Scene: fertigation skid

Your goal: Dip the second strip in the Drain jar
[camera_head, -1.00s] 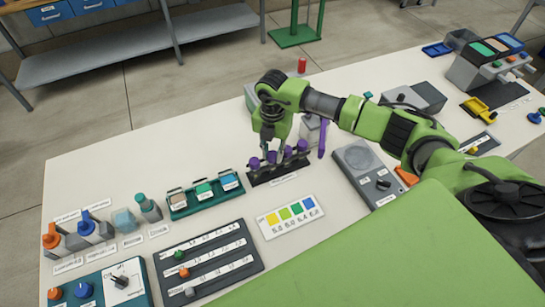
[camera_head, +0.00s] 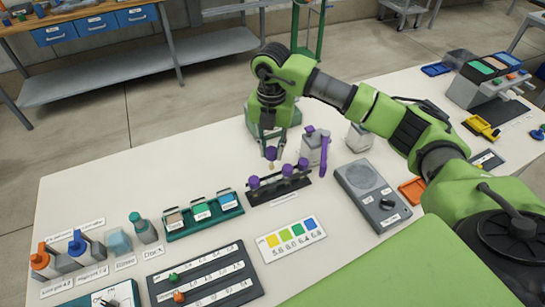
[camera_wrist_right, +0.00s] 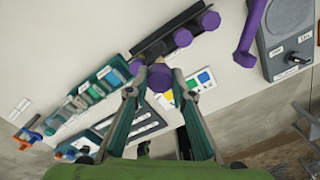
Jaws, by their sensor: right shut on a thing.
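My right gripper (camera_head: 270,143) is shut on a purple-capped strip (camera_head: 271,154), held upright above the table just behind the black rack (camera_head: 262,197). In the right wrist view the purple cap (camera_wrist_right: 160,77) sits between the fingertips. Several other purple-capped strips (camera_head: 287,170) stand in the rack. Left of the rack, a green tray (camera_head: 178,234) holds three small jars with brown (camera_head: 174,219), green (camera_head: 201,211) and blue (camera_head: 227,199) tops. Their labels are too small to read, so I cannot tell which is Drain. My left gripper is not in view.
A colour chart (camera_head: 291,239) lies in front of the rack. A purple tool (camera_head: 324,154) leans by a grey container right of it, near a grey meter (camera_head: 372,191). Bottles (camera_head: 80,248) stand at the left.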

